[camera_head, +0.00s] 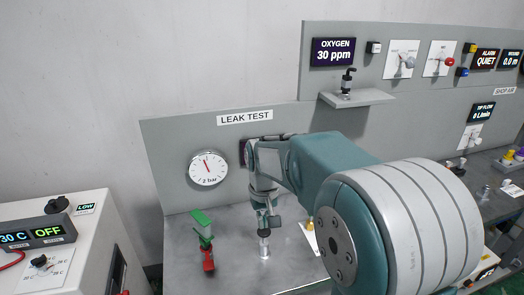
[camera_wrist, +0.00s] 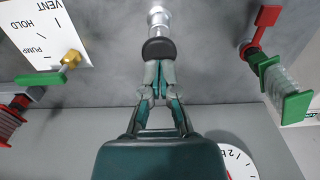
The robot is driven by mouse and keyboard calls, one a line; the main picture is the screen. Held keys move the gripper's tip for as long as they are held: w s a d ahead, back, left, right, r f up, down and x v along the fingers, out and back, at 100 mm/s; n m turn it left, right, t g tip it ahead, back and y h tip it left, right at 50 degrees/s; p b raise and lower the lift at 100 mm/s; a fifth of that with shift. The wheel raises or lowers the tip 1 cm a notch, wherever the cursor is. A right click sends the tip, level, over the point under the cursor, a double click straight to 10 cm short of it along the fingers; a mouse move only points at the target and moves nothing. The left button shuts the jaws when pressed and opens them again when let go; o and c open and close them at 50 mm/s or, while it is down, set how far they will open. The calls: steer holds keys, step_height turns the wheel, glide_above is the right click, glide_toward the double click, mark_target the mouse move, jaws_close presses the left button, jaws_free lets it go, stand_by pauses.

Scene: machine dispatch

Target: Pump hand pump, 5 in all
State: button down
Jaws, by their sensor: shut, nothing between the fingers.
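The hand pump has a black rounded knob (camera_wrist: 158,50) on a silver post (camera_wrist: 158,18). In the head view its silver lower part (camera_head: 264,246) stands upright on the bench below my gripper. My gripper (camera_head: 266,216) is shut and points down at it. In the wrist view the closed fingertips (camera_wrist: 158,66) meet the edge of the black knob; I cannot tell whether they press on it. Nothing is held. The round gauge (camera_head: 208,168) on the LEAK TEST panel is marked bar, and its needle points up and slightly left. It also shows partly in the wrist view (camera_wrist: 238,162).
A black pump bottle (camera_head: 347,82) is on a shelf. My arm hides much of the right bench.

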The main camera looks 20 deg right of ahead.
mark_target(263, 230)
steer(key=shift+f, duration=2.25)
steer(key=shift+r, duration=2.8)
steer(key=shift+f, duration=0.15)
steer(key=shift+f, duration=2.65)
steer(key=shift+r, duration=0.1)
steer(key=shift+r, duration=2.7)
